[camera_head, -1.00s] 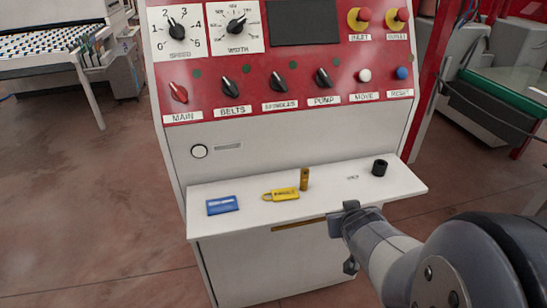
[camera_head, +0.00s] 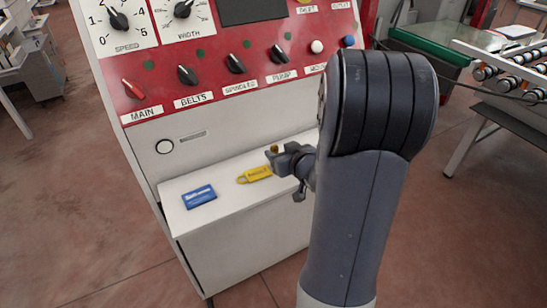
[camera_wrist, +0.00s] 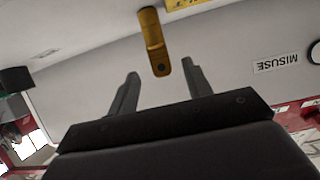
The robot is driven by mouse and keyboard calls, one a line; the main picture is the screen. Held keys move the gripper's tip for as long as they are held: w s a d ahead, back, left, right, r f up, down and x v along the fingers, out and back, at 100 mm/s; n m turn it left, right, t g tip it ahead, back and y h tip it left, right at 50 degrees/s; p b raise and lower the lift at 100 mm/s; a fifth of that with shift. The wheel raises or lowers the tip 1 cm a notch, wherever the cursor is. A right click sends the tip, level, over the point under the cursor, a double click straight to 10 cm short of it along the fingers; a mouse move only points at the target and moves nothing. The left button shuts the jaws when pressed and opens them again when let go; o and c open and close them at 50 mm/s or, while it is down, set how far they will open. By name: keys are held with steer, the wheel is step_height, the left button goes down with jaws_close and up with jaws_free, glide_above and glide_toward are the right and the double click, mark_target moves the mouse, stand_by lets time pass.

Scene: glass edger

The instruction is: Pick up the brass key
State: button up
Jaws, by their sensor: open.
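The brass key (camera_wrist: 152,38) stands on the shelf of the machine. In the wrist view it lies between the lines of my two fingers, its near end close to the fingertips. In the head view only its top (camera_head: 275,148) shows, and my gripper hides the rest. My gripper (camera_wrist: 159,70) is open, with one finger to each side of the key's near end. In the head view my gripper (camera_head: 284,172) is at the shelf's front, right of the yellow tag. I see no clear contact with the key.
A yellow padlock-shaped tag (camera_head: 259,173) lies just left of the key, and a blue card (camera_head: 199,196) farther left on the white shelf (camera_head: 225,215). A black cap (camera_wrist: 15,80) shows in the wrist view. The red control panel (camera_head: 160,75) with knobs rises behind.

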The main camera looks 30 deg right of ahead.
mark_target(275, 148)
steer(key=shift+p+x, duration=0.45)
steer(key=shift+x, duration=2.3)
steer(key=shift+a+r, duration=0.1)
steer(key=shift+r, duration=0.05)
jaws_close()
